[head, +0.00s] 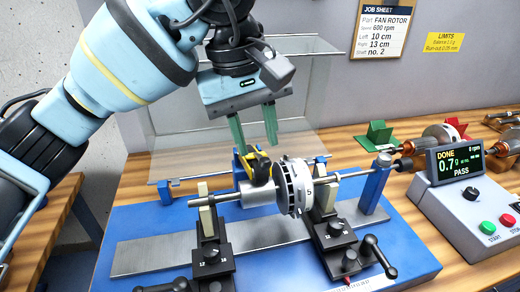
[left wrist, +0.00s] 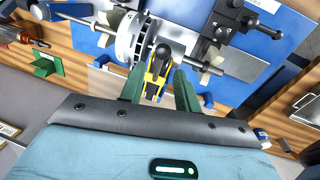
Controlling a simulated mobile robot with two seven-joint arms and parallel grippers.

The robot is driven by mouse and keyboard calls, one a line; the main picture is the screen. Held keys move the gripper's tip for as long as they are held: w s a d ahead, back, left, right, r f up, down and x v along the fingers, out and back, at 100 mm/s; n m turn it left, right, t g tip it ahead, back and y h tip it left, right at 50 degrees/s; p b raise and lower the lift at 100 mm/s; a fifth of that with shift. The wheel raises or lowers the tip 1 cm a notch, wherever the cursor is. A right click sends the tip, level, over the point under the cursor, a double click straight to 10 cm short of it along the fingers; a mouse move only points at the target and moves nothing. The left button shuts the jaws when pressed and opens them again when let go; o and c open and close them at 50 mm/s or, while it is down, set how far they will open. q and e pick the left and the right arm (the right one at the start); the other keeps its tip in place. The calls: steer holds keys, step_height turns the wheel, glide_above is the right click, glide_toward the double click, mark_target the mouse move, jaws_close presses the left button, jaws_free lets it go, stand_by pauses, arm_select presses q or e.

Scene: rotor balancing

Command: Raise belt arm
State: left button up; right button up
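The belt arm (head: 262,166), yellow and black with a dark rounded end, stands beside the rotor shaft. It also shows in the left wrist view (left wrist: 154,84). The rotor (head: 293,188), a pale slotted disc on a steel shaft, rests on the balancing machine's two supports. My left gripper (head: 257,148) is open, with its green fingers pointing down at the belt arm. In the left wrist view its fingers (left wrist: 158,80) lie on either side of the belt arm, with gaps visible. Whether they touch it cannot be told. My right gripper is not in view.
A control box (head: 460,200) at the right reads DONE, 0.7 g, 0 rpm, PASS. A clear guard panel (head: 180,130) stands behind the machine. Black clamp levers (head: 378,258) stick out at the front. Other rotors (head: 440,138) lie at the back right.

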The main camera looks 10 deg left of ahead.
mark_target(261, 157)
arm_select(q)
steer(key=shift+w+d+f, duration=0.1)
steer(key=shift+d+f, duration=0.05)
steer(key=shift+f, duration=0.75)
steer(key=shift+w+d+f, duration=0.1)
steer(key=shift+d+f, duration=0.05)
steer(key=shift+f, duration=0.7)
jaws_close()
